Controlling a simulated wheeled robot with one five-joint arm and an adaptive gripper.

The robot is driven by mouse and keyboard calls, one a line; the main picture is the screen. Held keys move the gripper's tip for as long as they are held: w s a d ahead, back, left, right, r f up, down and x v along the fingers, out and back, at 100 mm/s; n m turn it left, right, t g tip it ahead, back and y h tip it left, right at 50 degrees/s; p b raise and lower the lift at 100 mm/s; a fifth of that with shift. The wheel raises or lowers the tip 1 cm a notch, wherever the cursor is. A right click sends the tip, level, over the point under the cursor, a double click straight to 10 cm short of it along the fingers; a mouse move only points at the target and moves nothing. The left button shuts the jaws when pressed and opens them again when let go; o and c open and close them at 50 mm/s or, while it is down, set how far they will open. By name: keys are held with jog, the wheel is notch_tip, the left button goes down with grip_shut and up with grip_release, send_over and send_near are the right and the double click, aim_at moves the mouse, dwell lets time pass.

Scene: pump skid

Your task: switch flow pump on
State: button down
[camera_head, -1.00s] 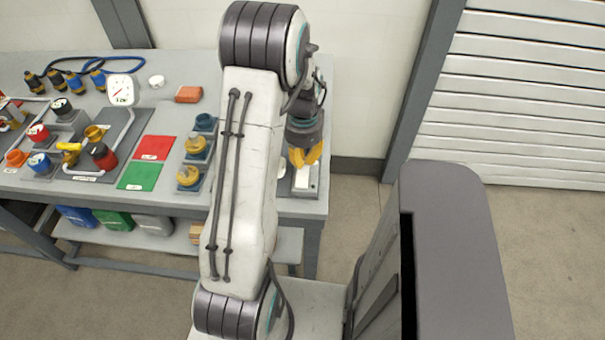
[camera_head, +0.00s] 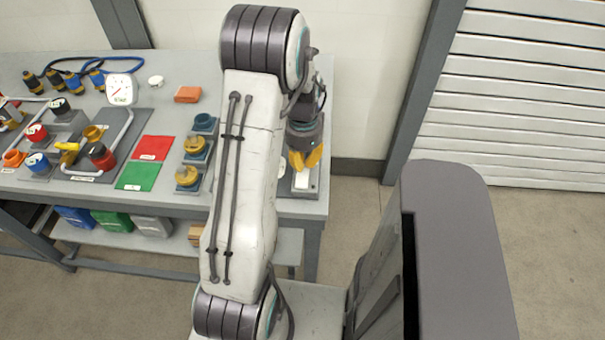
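A small grey plate with a white switch-like part (camera_head: 302,182) lies at the right front of the workbench. My gripper (camera_head: 305,163), with yellow fingers, points down just above and behind this part. The fingers look close together, but whether they are shut or touch the switch cannot be told at this size. Nothing is seen held. My arm hides the bench just left of the plate. No label on the switch can be read, and its on or off position is unclear.
On the bench (camera_head: 255,207) are a white gauge (camera_head: 122,90), red (camera_head: 154,148) and green (camera_head: 137,176) pads, yellow rings (camera_head: 195,146) on blue stands, an orange block (camera_head: 187,94) and pipework with coloured knobs.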

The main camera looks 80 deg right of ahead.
jog(key=shift+f+b, duration=0.45)
jog(key=shift+f, duration=0.1)
jog(key=shift+r, duration=0.1)
jog(key=shift+r+p, duration=2.55)
jog(key=shift+r, duration=0.95)
